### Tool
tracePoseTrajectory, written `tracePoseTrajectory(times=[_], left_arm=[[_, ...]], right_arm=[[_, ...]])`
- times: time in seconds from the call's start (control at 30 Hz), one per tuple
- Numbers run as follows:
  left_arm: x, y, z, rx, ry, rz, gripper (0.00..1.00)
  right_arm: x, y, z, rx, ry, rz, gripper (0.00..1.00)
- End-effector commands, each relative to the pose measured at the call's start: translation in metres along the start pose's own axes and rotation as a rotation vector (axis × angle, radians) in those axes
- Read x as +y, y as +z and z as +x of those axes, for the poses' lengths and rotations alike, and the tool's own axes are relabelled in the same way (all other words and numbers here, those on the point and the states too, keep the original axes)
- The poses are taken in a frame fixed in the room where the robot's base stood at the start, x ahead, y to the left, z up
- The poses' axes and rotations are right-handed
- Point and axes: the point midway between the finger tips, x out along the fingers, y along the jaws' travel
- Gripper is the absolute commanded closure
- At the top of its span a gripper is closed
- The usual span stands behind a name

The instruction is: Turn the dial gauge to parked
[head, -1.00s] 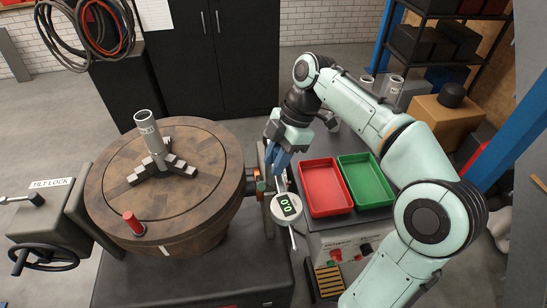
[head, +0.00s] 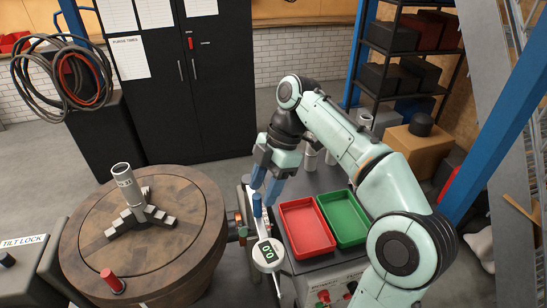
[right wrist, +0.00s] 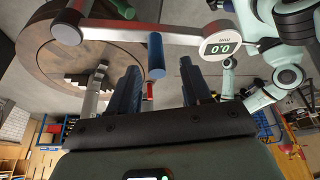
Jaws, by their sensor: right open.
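The dial gauge (head: 267,255) is a round pale body with a lit digital face, on a light swing arm beside the round brown table. It also shows at the upper right of the right wrist view (right wrist: 218,42). A blue cylindrical handle (head: 257,204) stands up from the gauge's arm and shows in the right wrist view too (right wrist: 155,55). My right gripper (head: 265,189) is open and empty, with its blue fingers just above the handle. In the right wrist view the handle appears between the fingertips (right wrist: 160,72). I cannot tell whether they touch it. My left gripper is out of view.
The round table (head: 85,245) carries a grey three-jaw fixture with an upright tube (head: 122,180) and a red knob (head: 111,280). Red (head: 306,228) and green (head: 343,218) trays sit right of the gauge. A black cabinet (head: 215,80) stands behind.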

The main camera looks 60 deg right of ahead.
Motion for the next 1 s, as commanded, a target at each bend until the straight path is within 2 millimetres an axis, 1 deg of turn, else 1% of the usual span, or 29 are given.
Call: tracePoseTrajectory(times=[0.03,0.1,0.2,0.3,0.37,0.53,1.0], left_arm=[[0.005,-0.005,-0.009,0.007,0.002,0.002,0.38],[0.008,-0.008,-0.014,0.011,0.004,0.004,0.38],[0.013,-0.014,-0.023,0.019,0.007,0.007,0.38],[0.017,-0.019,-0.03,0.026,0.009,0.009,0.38],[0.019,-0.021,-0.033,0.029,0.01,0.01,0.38],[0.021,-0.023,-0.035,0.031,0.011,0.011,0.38],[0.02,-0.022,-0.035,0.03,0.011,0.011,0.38]], right_arm=[[0.002,-0.002,-0.016,0.001,0.006,0.001,0.52],[0.001,-0.002,-0.032,0.001,0.006,-0.001,0.52],[0.001,-0.002,-0.051,0.002,0.005,0.0,0.52],[0.001,-0.002,-0.065,0.002,0.003,0.001,0.52],[0.001,-0.002,-0.071,0.002,0.003,0.001,0.52],[-0.001,0.0,-0.077,0.001,-0.001,0.0,0.52],[-0.001,0.0,-0.076,0.001,-0.002,0.001,0.52]])
